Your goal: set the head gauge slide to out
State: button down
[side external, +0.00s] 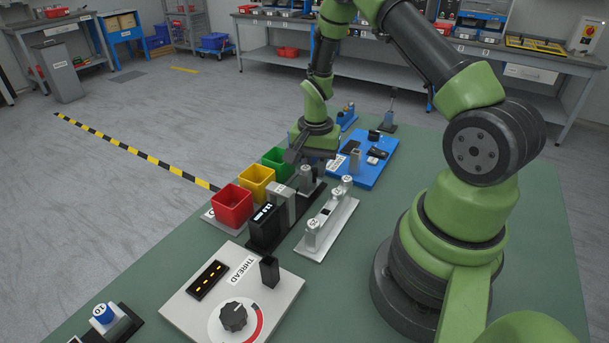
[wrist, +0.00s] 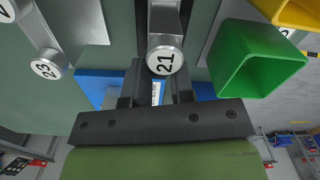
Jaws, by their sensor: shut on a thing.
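The head gauge has a black display box (side external: 266,229) and grey blocks (side external: 284,203) on a dark base, in the middle of the side view. A silver part with a round head marked 21 (wrist: 165,58) stands upright at the gauge's far end and also shows in the side view (side external: 306,175). My gripper (side external: 318,168) is down at that end, beside this part. In the wrist view, its two dark fingers (wrist: 160,84) are shut on the slide at the part. The 21 head hides most of the contact, and the slide itself is mostly hidden.
Red (side external: 232,206), yellow (side external: 256,182) and green (side external: 277,162) bins stand left of the gauge. A grey rack (side external: 327,228) with silver parts lies close on its right. A blue panel (side external: 370,170) is behind; the THREAD panel (side external: 205,303) is in front.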

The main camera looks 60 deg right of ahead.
aim_at(315, 168)
jog(key=shift+d, duration=0.3)
jog(key=c, duration=1)
grip_release()
notch_tip(315, 168, up, 10)
jog(key=shift+a, duration=0.1)
jog(key=a+r+n+t, duration=0.25)
jog(key=a+r, duration=0.25)
jog(key=r, duration=0.4)
jog(key=s+a+r+n+t, duration=0.1)
jog(key=s+a+r+n, duration=0.1)
jog(key=s+a+r, duration=0.1)
jog(key=s+a+r+n+t+y, duration=0.1)
jog(key=s+a+r+n+t, duration=0.1)
jog(key=s+a, duration=0.3)
jog(key=s+a+r+n+t+y, duration=0.1)
jog(key=s+a+r+n, duration=0.3)
jog(key=s, duration=0.1)
jog(key=shift+s+n+t, duration=0.25)
jog(key=shift+t, duration=0.1)
